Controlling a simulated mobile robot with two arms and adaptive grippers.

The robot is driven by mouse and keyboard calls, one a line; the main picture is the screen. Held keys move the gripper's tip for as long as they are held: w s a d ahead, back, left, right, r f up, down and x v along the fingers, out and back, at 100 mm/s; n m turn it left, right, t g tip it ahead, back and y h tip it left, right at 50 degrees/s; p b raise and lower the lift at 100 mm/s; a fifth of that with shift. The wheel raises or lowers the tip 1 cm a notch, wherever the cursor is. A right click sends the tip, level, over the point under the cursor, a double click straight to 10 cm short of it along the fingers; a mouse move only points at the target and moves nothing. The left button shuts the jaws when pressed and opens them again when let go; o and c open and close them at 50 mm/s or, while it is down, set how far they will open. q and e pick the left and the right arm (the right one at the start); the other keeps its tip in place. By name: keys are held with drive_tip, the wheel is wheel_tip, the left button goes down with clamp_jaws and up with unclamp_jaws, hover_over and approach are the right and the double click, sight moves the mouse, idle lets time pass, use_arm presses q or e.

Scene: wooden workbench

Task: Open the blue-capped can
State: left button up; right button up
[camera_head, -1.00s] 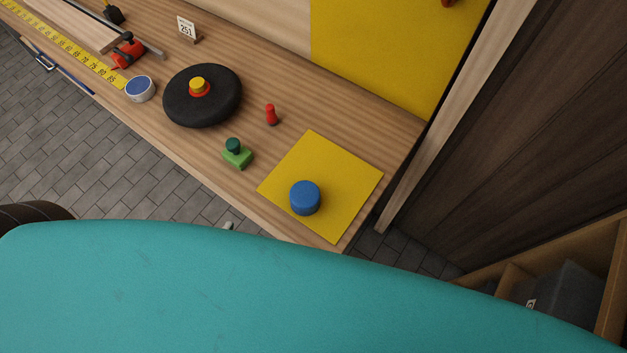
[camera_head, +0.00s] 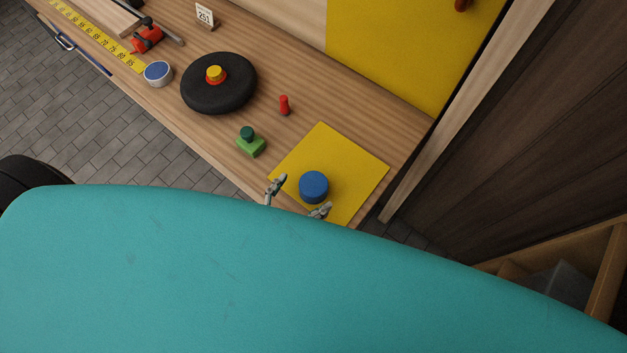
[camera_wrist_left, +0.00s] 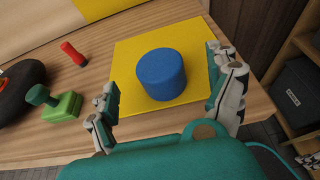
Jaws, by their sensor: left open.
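A blue can (camera_head: 313,187) stands upright on a yellow square mat (camera_head: 346,158) near the bench's front corner. In the left wrist view the blue can (camera_wrist_left: 161,75) shows a plain blue top and side, and no seam between cap and body can be made out. My left gripper (camera_head: 299,198) is open and empty at the can's near side. In the left wrist view its two fingers (camera_wrist_left: 163,84) stand left and right of the can, apart from it. My teal body hides the rest of the arm.
A green block with a dark green knob (camera_head: 250,142), a red peg (camera_head: 284,105) and a black disc with a yellow-red knob (camera_head: 219,93) stand left of the mat. Farther left are a white tin with a blue top (camera_head: 158,73) and a yellow ruler (camera_head: 101,38).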

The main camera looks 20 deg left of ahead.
sight(310, 188)
use_arm(q)
drive_tip(key=p+x, duration=0.1)
drive_tip(key=x, duration=0.3)
drive_tip(key=shift+w+f, duration=0.1)
drive_tip(key=shift+w, duration=0.25)
drive_tip(key=c, duration=0.9)
